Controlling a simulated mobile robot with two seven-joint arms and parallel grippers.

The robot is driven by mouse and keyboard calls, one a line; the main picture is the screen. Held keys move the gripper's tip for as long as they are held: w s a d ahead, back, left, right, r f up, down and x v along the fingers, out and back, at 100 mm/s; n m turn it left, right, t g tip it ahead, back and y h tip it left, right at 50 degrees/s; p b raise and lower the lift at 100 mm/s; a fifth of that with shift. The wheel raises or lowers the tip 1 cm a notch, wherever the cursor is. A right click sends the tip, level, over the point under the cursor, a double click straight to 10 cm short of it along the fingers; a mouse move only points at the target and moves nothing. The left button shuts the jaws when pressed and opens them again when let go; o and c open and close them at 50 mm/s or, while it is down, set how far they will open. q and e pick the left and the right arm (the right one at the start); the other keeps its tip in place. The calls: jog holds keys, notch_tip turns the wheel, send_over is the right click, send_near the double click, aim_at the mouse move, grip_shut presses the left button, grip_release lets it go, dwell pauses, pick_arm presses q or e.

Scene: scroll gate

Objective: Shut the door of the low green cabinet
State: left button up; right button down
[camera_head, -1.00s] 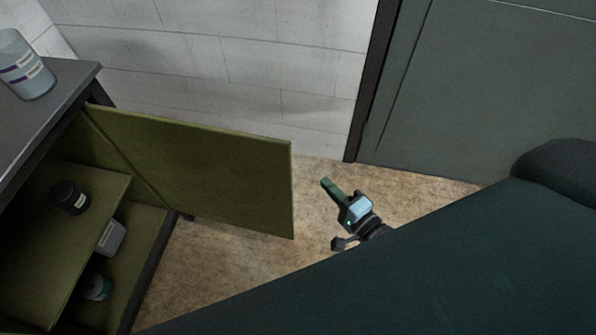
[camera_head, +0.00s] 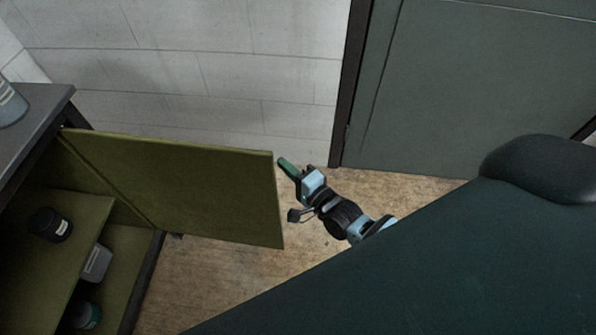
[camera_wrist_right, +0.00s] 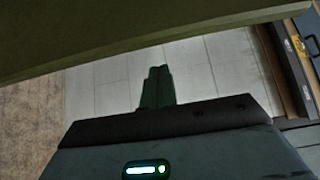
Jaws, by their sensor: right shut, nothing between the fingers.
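The low green cabinet stands at the left in the head view, with its inner shelf (camera_head: 75,215) showing. Its olive-green door (camera_head: 190,190) stands wide open, reaching out to the right over the floor. My right gripper (camera_head: 284,163) is just right of the door's free edge, near its upper corner. I cannot tell whether it touches the door. In the right wrist view its green fingers (camera_wrist_right: 158,87) are together and empty, and the door (camera_wrist_right: 110,30) spans the top of the picture. My left gripper is not in view.
A dark jar (camera_head: 50,225) and a grey box (camera_head: 97,263) sit inside the cabinet. A bottle (camera_head: 10,103) stands on the cabinet's dark top (camera_head: 40,105). A white block wall (camera_head: 200,70) and a dark grey-green room door (camera_head: 450,90) lie behind. Brown floor (camera_head: 230,275) is clear below the door.

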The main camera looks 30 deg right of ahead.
jog(key=shift+s+a+p, duration=0.3)
jog(key=shift+s+a, duration=0.3)
jog(key=shift+s, duration=0.25)
jog(key=shift+s+a+p, duration=0.25)
jog(key=shift+s+a, duration=0.3)
jog(key=shift+s, duration=0.25)
jog(key=shift+s, duration=0.1)
